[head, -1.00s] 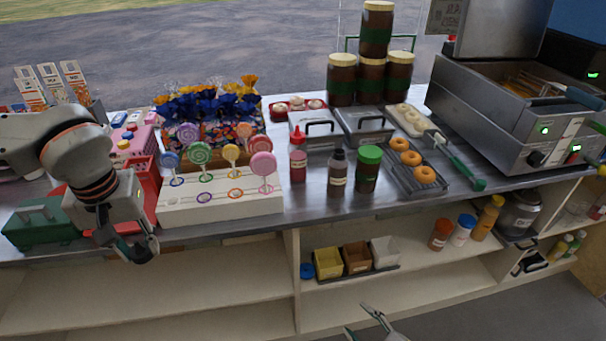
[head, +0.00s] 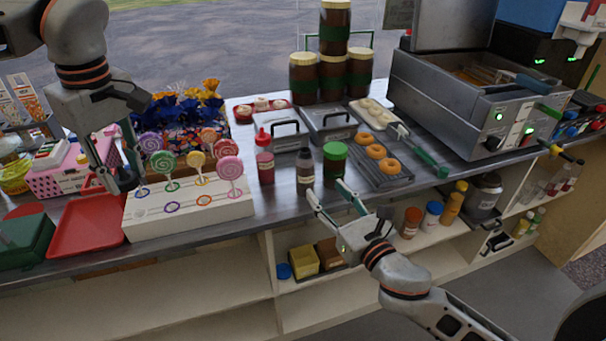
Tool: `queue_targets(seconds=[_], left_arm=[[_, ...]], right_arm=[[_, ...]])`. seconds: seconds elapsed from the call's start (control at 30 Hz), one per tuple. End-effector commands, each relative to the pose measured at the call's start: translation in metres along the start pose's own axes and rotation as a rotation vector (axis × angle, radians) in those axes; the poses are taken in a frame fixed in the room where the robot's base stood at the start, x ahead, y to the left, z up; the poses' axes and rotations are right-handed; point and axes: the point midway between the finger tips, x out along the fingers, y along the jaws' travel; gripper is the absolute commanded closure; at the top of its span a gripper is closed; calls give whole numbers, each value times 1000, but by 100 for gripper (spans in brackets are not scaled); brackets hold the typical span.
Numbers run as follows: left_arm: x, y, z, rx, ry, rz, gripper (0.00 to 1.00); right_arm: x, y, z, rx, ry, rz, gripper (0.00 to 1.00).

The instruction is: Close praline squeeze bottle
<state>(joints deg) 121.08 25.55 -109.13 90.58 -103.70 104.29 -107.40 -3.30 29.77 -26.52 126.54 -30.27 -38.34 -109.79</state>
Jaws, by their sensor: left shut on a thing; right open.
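A dark brown squeeze bottle (head: 305,172) with a grey shoulder and a pale label stands upright on the counter. No pointed nozzle shows on its top. To its left stands a red squeeze bottle (head: 265,165) with a pointed red cap; to its right is a brown jar with a green lid (head: 334,168). My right gripper (head: 326,188) is open and empty just in front of the dark bottle and jar, fingers pointing at them. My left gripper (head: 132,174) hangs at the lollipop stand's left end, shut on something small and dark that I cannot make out.
The white lollipop stand (head: 190,221) and red tray (head: 85,238) lie near my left gripper. Lidded metal containers (head: 280,138) stand behind the bottles. A doughnut rack (head: 386,183) is on their right. Small boxes (head: 304,262) sit on the shelf below.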

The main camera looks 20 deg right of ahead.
Motion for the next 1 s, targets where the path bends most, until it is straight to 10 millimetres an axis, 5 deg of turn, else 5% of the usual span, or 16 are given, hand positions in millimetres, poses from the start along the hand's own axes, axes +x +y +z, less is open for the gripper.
queue_targets(seconds=[0.33,0.7,1.0], left_arm=[[0,0,0,1,0,0,80],[2,0,0,2,-1,-1,80],[2,0,0,3,-1,-1,80]], right_arm=[[4,0,0,1,0,0,55],[59,0,0,3,0,-1,55],[68,0,0,3,2,1,55]])
